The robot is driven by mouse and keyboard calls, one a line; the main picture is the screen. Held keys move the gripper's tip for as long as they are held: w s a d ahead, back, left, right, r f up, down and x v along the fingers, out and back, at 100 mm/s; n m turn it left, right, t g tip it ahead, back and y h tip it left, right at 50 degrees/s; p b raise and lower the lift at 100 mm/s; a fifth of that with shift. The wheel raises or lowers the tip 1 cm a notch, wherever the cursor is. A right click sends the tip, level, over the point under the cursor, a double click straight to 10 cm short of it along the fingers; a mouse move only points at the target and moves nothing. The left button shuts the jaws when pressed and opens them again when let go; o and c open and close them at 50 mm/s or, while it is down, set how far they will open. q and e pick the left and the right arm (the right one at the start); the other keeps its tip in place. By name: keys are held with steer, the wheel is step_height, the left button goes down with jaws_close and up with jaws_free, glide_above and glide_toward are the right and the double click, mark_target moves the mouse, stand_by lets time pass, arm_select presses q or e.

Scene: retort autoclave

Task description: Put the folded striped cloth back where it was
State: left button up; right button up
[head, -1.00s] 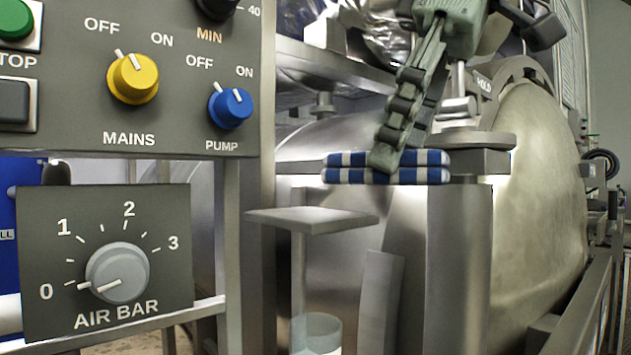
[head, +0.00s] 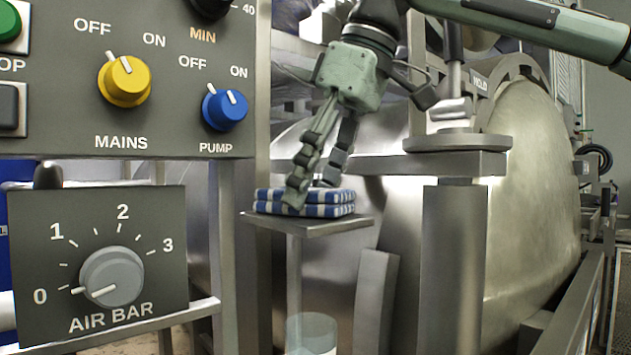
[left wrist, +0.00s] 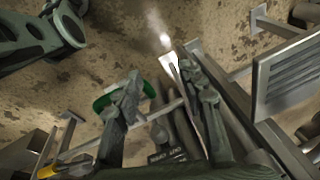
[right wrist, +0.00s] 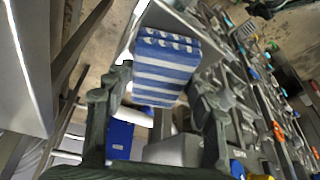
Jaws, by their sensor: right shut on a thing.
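The folded blue-and-white striped cloth (head: 330,210) is flat and level at the small square metal shelf (head: 350,224). It looks to be touching the shelf top, but a thin gap cannot be ruled out. My right gripper (head: 312,195) comes down from above, shut on the cloth. In the right wrist view the cloth (right wrist: 167,75) fills the space between the fingers, with the shelf edge beside it. My left gripper (left wrist: 167,88) shows only in its own wrist view, its fingers apart with no held thing visible between them.
A control panel (head: 130,120) with knobs stands close on the left. A round-topped metal post (head: 458,142) with a bracket is right of the shelf. The large steel vessel (head: 530,190) is behind. A clear cylinder (head: 312,335) stands below the shelf.

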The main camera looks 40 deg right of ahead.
steer(key=o, duration=1.2)
steer(key=v, duration=1.2)
steer(key=shift+r, duration=0.1)
